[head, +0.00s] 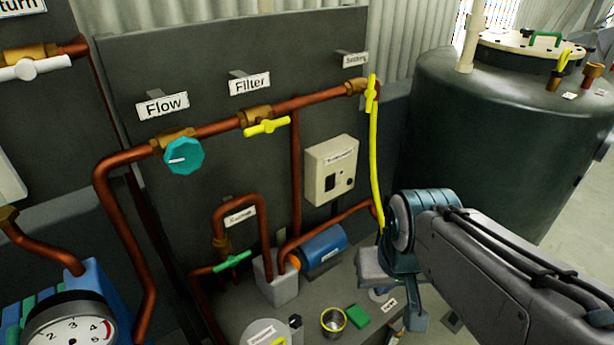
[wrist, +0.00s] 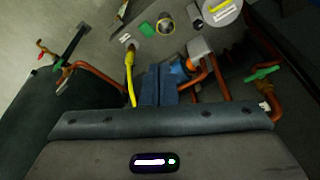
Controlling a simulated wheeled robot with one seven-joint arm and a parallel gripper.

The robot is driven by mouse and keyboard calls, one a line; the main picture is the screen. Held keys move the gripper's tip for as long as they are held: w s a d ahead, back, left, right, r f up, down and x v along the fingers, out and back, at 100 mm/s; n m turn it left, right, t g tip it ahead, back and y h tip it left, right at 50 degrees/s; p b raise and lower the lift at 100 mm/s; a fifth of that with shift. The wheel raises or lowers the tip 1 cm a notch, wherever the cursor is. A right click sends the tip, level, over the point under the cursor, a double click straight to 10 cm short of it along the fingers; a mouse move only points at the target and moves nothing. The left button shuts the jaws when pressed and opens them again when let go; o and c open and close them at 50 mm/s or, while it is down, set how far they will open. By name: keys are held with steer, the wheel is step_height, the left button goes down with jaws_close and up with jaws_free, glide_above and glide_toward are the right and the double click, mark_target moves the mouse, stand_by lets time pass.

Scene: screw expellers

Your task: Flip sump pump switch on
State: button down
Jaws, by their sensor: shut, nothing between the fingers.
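A beige control box (head: 332,170) is mounted on the dark panel in the head view. It has a small label whose words I cannot read, a dark switch on its front and a small dark round part beside it. I cannot tell the switch's position. My gripper (head: 372,265) is to the lower right of the box and apart from it. In the wrist view the gripper's two blue-grey fingers (wrist: 157,85) are together with nothing between them. I cannot make out the box in the wrist view.
A blue pump motor (head: 323,244) sits below the box, among copper pipes. A yellow hose (head: 376,170) hangs between box and arm. A dark tank (head: 480,130) stands right. A metal cup (head: 333,321) and green block (head: 358,316) lie in front. Valves line the upper pipe.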

steer(key=shift+d, duration=0.1)
steer(key=w+a+f+m+y+b, duration=0.3)
steer(key=w+f+m+y+b, duration=0.15)
steer(key=w+m, duration=0.4)
steer(key=w+a+f+m+y+b, duration=0.3)
steer(key=w+f+m+y, duration=0.25)
steer(key=w, duration=0.55)
steer(key=w+d+f+m+t+b, duration=0.1)
steer(key=w+d+f+m+t, duration=0.3)
steer(key=w+d+m, duration=0.3)
steer(key=w+d+f+m+t+b, duration=0.2)
steer(key=w+d+f+m+t, duration=0.1)
steer(key=w+d+m+t, duration=0.3)
steer(key=w+m, duration=0.2)
steer(key=w, duration=0.1)
steer(key=shift+w+d+f+t+h, duration=0.25)
steer(key=shift+d+f+t+h, duration=0.1)
steer(key=shift+d+t+h, duration=0.05)
